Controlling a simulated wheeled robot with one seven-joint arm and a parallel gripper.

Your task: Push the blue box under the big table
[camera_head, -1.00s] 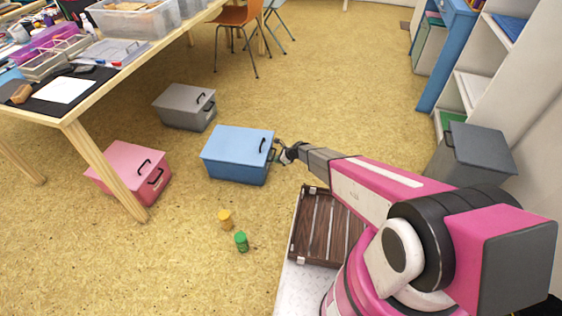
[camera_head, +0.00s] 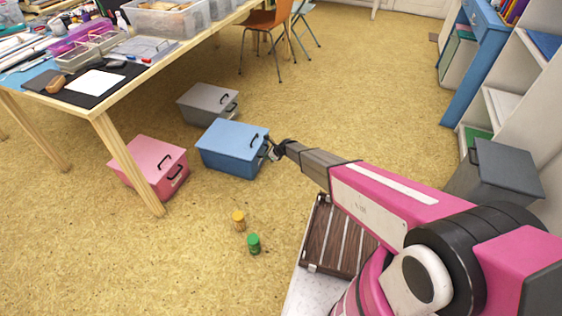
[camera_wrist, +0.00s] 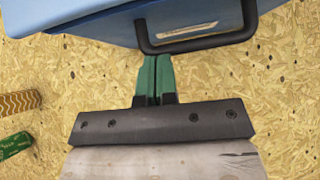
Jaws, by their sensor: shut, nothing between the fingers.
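The blue box (camera_head: 232,148) stands on the floor in the head view, just right of the big table (camera_head: 120,90) and between a grey box and a pink box. My gripper (camera_head: 268,151) is at the blue box's right side, close to its dark handle. In the wrist view my gripper (camera_wrist: 155,72) has its green fingers shut together and empty, pointing at the box side below the black handle (camera_wrist: 196,42). The blue box (camera_wrist: 100,20) fills the top of that view. The fingertips' contact with it is hard to make out.
A pink box (camera_head: 150,166) sits by the table's front leg (camera_head: 128,165). A grey box (camera_head: 207,103) stands behind the blue box. Yellow (camera_head: 238,220) and green (camera_head: 253,243) small cylinders stand on the floor in front. A dark grey box (camera_head: 497,172) is at the right.

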